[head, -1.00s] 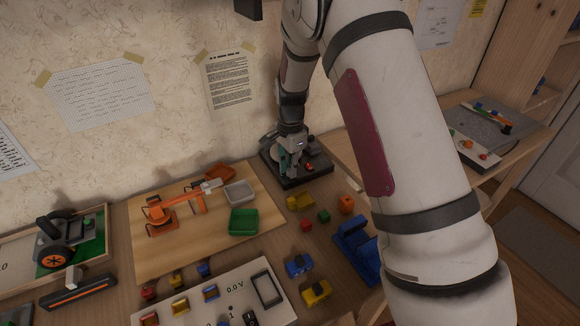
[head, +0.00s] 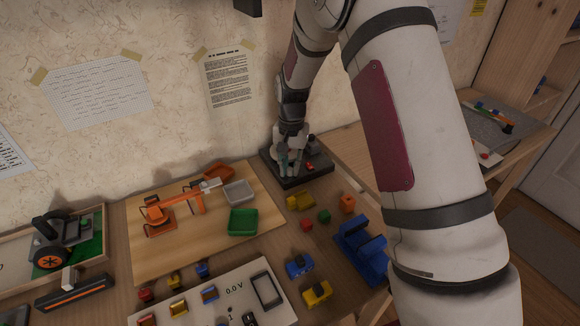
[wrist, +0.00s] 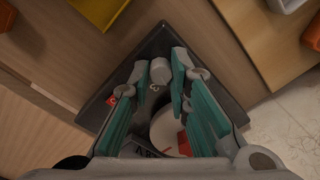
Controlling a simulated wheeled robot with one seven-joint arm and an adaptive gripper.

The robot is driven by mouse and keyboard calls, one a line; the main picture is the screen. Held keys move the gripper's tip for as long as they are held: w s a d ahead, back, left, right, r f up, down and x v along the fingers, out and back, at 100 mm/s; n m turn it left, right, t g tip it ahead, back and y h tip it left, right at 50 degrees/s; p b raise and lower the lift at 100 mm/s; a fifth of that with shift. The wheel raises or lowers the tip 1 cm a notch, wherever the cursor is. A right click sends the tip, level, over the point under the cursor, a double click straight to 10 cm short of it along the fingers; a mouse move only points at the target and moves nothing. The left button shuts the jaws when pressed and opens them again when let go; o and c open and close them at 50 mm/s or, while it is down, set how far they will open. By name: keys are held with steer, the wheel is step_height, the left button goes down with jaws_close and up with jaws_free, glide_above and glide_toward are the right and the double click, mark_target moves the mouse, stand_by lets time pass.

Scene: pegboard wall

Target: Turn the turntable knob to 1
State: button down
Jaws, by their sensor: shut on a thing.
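The turntable's black base (head: 318,178) sits against the wall at the back of the bench. My gripper (head: 291,162) points down over it. In the wrist view, its teal-padded fingers (wrist: 160,74) stand on either side of the small grey knob (wrist: 160,69) and are shut on it. A red piece (wrist: 123,91) sits left of the knob.
A wooden board with an orange toy crane (head: 160,217) and a green tray (head: 243,221) stands left of the turntable. Several small coloured blocks and a blue holder (head: 358,248) lie in front. The wall is close behind my gripper.

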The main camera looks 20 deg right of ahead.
steer(key=n, duration=0.4)
steer(key=shift+w+n, duration=0.1)
steer(key=shift+n, duration=0.2)
steer(key=n, duration=0.3)
steer(key=shift+n, duration=0.4)
steer(key=n, duration=0.3)
steer(key=shift+r, duration=0.1)
steer(key=shift+n, duration=2.1)
steer(key=shift+a, duration=0.1)
steer(key=c, duration=1.8)
jaws_free()
